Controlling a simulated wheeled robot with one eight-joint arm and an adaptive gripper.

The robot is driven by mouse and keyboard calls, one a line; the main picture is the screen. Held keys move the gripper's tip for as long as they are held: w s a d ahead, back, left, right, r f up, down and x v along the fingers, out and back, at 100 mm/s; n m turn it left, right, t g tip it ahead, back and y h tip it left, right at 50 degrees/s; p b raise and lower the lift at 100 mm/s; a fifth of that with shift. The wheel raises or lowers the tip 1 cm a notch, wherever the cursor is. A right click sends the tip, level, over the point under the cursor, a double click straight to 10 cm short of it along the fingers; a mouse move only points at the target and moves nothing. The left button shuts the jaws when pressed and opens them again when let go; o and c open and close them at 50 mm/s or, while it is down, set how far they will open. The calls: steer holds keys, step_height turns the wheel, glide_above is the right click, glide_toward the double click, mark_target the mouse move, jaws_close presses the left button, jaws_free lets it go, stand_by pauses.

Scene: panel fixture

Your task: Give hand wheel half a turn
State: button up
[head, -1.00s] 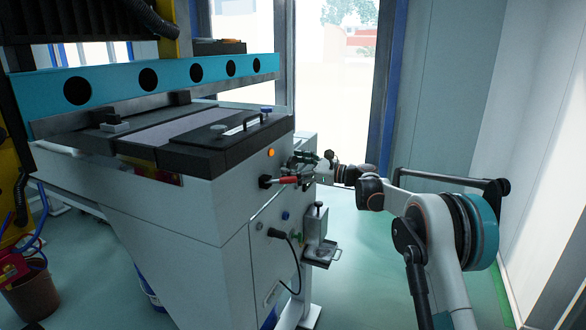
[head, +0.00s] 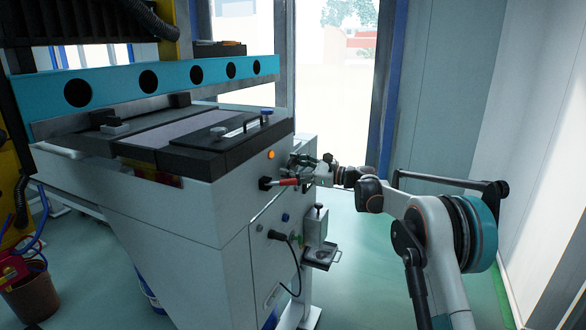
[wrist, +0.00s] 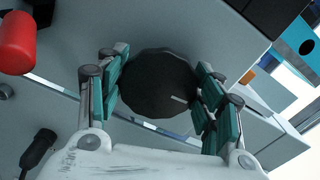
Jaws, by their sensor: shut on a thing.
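The hand wheel (wrist: 155,75) is a dark, many-sided disc with a short pale mark near its lower right edge in the wrist view. It is on the grey machine panel. My gripper (wrist: 162,90) is shut on it, with teal-padded fingers at its left and right sides. In the head view my gripper (head: 312,168) is at the machine's right-hand face, and I cannot make out the wheel there.
A red-handled lever (head: 284,182) sits close to the left of my gripper; its red grip (wrist: 15,42) shows at upper left in the wrist view. An orange button (head: 271,155) is above. A small bracket with a tray (head: 322,256) projects below. Clear floor lies right of the machine.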

steer(key=n+p, duration=0.1)
steer(key=n, duration=0.3)
steer(key=shift+s+n, duration=0.1)
steer(key=shift+n, duration=0.3)
steer(key=n, duration=0.4)
steer(key=shift+s+a+f+n, duration=0.1)
steer(key=shift+f+n, duration=0.05)
steer(key=shift+n, duration=0.15)
steer(key=n, duration=0.4)
steer(key=shift+f+n+p, duration=0.15)
steer(key=shift+n+p, duration=0.15)
steer(key=n, duration=0.4)
steer(key=shift+f+n, duration=0.15)
steer(key=shift+n, duration=0.15)
steer(key=n, duration=0.4)
steer(key=shift+f, duration=0.15)
steer(key=n, duration=0.8)
steer(key=shift+w+f, duration=0.1)
steer(key=shift+w, duration=0.1)
steer(key=shift+w+n, duration=0.1)
steer(key=shift+n, duration=2.1)
